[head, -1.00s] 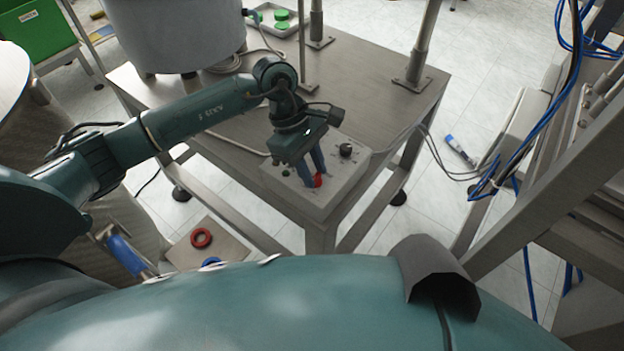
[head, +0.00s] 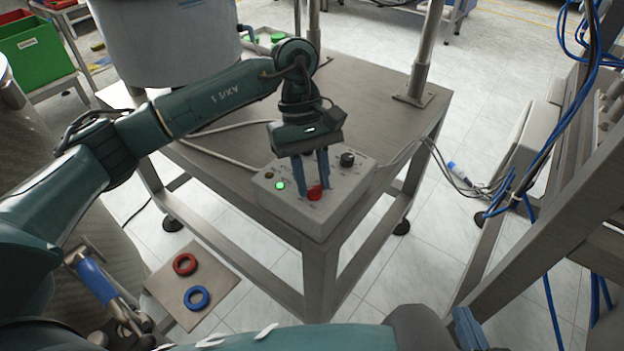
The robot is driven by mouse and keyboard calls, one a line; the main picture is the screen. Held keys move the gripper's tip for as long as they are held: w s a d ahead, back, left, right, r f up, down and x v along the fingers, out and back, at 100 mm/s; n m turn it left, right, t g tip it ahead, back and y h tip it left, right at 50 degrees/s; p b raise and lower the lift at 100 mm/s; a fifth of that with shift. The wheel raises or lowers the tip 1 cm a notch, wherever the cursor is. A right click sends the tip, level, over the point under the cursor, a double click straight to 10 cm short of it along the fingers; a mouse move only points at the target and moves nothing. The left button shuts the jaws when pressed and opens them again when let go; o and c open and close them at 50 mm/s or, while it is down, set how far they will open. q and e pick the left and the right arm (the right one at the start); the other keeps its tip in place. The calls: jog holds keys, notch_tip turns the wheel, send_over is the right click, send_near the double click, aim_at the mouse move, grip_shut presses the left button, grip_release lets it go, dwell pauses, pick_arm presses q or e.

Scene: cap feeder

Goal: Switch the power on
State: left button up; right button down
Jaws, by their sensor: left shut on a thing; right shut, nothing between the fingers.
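The grey control box (head: 330,212) sits on the near corner of the metal table. A red switch knob (head: 315,194) is on its top, beside a bright green lamp (head: 280,186), an orange lamp (head: 269,175) and a black knob (head: 347,158). My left gripper (head: 312,187) points down at the box, its blue fingers shut on the red knob, which they partly hide. My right gripper (head: 468,327) shows only in part at the bottom edge, its blue fingers shut and empty, away from the box.
The metal table (head: 375,105) carries posts and a large grey drum (head: 165,45). A red ring (head: 185,264) and a blue ring (head: 197,297) lie on a board at lower left. A metal frame with blue cables (head: 520,195) stands at right.

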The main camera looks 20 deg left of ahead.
dwell(0.3)
pick_arm(q)
jog(key=o, duration=1)
jog(key=v, duration=1.3)
jog(key=shift+p, duration=0.3)
pick_arm(e)
jog(key=shift+w+a, duration=0.1)
